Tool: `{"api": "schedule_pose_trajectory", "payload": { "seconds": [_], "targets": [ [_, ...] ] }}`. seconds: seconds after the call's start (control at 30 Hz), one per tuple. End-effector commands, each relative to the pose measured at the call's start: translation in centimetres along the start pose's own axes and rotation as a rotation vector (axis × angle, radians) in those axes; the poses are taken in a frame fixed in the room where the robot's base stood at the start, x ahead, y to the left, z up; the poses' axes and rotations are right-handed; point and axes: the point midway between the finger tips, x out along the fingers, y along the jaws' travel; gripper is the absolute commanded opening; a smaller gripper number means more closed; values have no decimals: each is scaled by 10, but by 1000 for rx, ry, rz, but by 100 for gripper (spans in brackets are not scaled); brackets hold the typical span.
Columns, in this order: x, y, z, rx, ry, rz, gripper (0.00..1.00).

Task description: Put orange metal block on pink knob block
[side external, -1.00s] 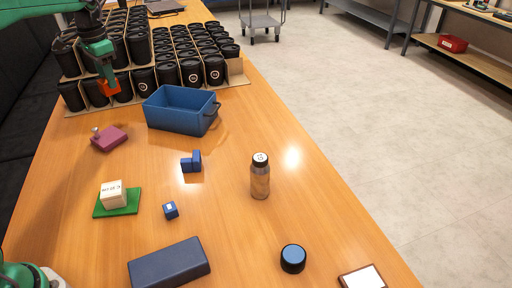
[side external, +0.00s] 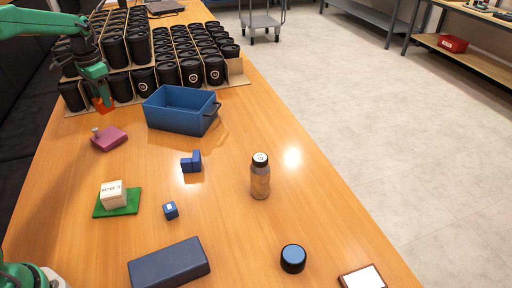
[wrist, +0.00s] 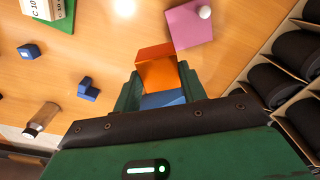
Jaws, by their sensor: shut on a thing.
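The orange metal block (side external: 105,105) is in my gripper (side external: 102,98), held above the table in front of the black cups. In the wrist view the orange block (wrist: 157,70) sits between the green fingers of my gripper (wrist: 158,85), which is shut on it. The pink knob block (side external: 110,139) lies on the table just below and in front of the held block. It is a flat pink slab with a pale knob on top. In the wrist view the pink knob block (wrist: 187,27) shows beyond the orange block, and the two look apart in the side view.
A blue bin (side external: 180,110) stands right of my gripper. Many black cups (side external: 140,78) in cardboard trays stand behind it. A white block (side external: 112,195) on a green plate (side external: 129,206), small blue blocks (side external: 191,161) and a bottle (side external: 260,178) stand nearer.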

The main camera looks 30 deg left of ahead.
Motion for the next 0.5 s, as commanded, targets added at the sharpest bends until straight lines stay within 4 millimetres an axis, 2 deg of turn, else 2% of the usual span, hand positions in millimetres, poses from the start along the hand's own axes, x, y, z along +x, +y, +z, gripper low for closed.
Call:
{"api": "schedule_pose_trajectory", "payload": {
  "seconds": [0.5],
  "targets": [
    [49,-77,24,-3,-2,-3,3]
  ]
}}
